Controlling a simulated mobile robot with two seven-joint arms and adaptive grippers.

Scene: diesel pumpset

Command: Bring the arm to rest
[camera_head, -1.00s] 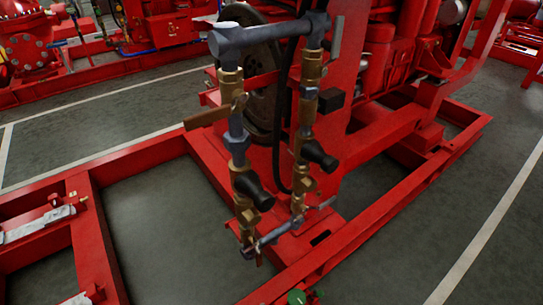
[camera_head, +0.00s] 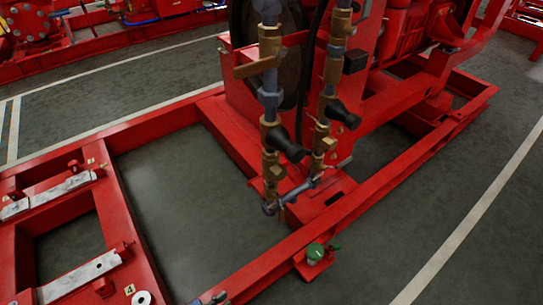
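Neither of my grippers nor my arms can be made out in the head view. The red pumpset skid frame (camera_head: 390,195) fills the middle of the view. On it stands a pair of vertical pipes with brass valves, a left pipe run (camera_head: 270,105) and a right pipe run (camera_head: 328,105). They are joined near the bottom by a short grey cross pipe (camera_head: 300,190). Black-handled parts (camera_head: 287,145) stick out from both runs. The top of the pipework is cut off by the picture edge.
A green-capped fitting (camera_head: 315,251) sits on a small red bracket at the skid's front rail. Pale metal bars (camera_head: 80,277) lie on the left frame section. A small dark part (camera_head: 210,299) is cut off at the bottom edge. Bare grey floor (camera_head: 440,230) lies to the right.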

